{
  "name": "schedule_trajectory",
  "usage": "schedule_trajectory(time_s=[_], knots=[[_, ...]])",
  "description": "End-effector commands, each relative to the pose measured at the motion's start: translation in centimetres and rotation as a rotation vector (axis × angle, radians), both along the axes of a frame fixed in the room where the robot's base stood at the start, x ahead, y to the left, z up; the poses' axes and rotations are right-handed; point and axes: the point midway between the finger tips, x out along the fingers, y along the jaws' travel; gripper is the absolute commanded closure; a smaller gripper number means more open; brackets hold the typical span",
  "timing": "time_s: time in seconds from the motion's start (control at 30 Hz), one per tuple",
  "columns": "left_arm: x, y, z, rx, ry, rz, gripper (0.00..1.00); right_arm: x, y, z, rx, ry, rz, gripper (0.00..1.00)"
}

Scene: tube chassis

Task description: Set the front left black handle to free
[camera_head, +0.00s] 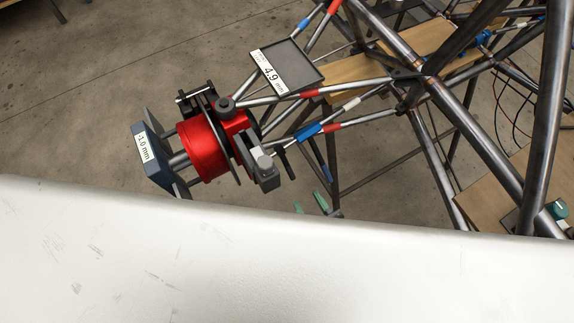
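A red drum-shaped hub (203,150) sits at the left end of the chassis tubes. Black handle-like parts are fixed around it: one at its upper left (195,95) and a dark bar on its right side (286,162). Beside that bar is a grey block (262,165). I cannot tell from this view which position any handle is set to. I cannot make out the fingers of my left gripper clearly, and none show on the handles. My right gripper is out of view. A large pale surface in front hides everything below the hub.
A blue-grey display (151,152) reads -1.0 mm and a grey plate display (285,68) reads 4.9 mm. Steel chassis tubes (480,130) fill the right. Two small green pieces (322,202) show above the pale surface. Bare concrete floor lies to the left.

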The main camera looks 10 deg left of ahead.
Motion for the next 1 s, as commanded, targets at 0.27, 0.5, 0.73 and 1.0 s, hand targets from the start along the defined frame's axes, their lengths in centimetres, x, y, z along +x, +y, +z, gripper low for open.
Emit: schedule_trajectory(time_s=[0.27, 0.5, 0.73, 1.0], knots=[[3.5, 2.5, 0.3, 0.007, -0.01, 0.004, 0.61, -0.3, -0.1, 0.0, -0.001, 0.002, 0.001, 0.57], [7.0, 4.9, 0.2, 0.006, -0.007, 0.002, 0.61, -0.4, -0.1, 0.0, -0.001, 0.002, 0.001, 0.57], [8.6, 5.9, 0.1, 0.004, -0.004, 0.002, 0.61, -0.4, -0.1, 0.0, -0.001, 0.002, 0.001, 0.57], [8.7, 6.0, 0.1, 0.003, -0.004, 0.002, 0.61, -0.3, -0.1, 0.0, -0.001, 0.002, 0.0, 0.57]])
